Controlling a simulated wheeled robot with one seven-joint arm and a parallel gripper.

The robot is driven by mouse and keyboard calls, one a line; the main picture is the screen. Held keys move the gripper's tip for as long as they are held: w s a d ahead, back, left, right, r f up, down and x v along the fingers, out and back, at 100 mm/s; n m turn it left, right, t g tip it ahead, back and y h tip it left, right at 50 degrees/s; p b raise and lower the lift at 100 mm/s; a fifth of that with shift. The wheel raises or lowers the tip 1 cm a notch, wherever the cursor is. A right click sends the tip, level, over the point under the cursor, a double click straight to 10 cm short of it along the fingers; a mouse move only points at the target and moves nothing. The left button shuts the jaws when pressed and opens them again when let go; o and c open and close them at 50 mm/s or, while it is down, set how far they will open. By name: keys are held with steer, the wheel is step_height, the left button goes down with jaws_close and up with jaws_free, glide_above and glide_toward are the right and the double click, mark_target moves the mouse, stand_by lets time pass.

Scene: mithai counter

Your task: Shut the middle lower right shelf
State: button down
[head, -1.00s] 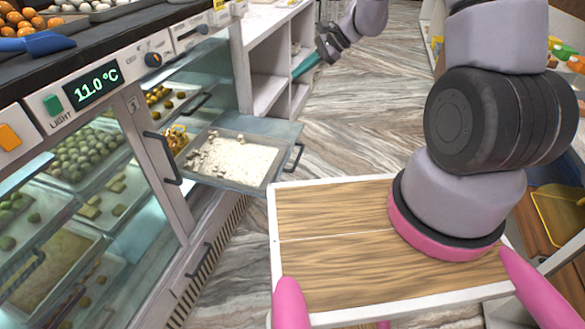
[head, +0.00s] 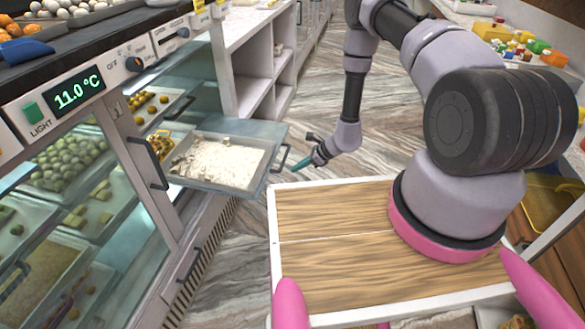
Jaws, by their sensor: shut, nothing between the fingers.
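The middle lower right shelf (head: 262,165) is a glass-fronted drawer pulled out of the display counter into the aisle. A metal tray (head: 185,178) rests on it, filled with a pale crumbly sweet. Its dark handle (head: 281,159) is on the outer front edge. My gripper (head: 304,163) is shut and empty, just right of this handle, with its teal fingers pointing left and down toward it. A small gap seems to separate them, but I cannot tell whether they touch.
The counter's closed glass door (head: 85,210) with its dark handle is at the left, showing trays of sweets. A white open shelf unit (head: 252,60) stands behind the drawer. Marble floor (head: 400,120) is clear in the aisle. A counter with colourful goods (head: 515,45) is at the right.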

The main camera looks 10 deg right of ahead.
steer(key=w+a+f, duration=0.3)
steer(key=a+f, duration=0.2)
steer(key=a, duration=0.4)
steer(key=shift+f, duration=0.25)
steer(key=shift+w, duration=0.1)
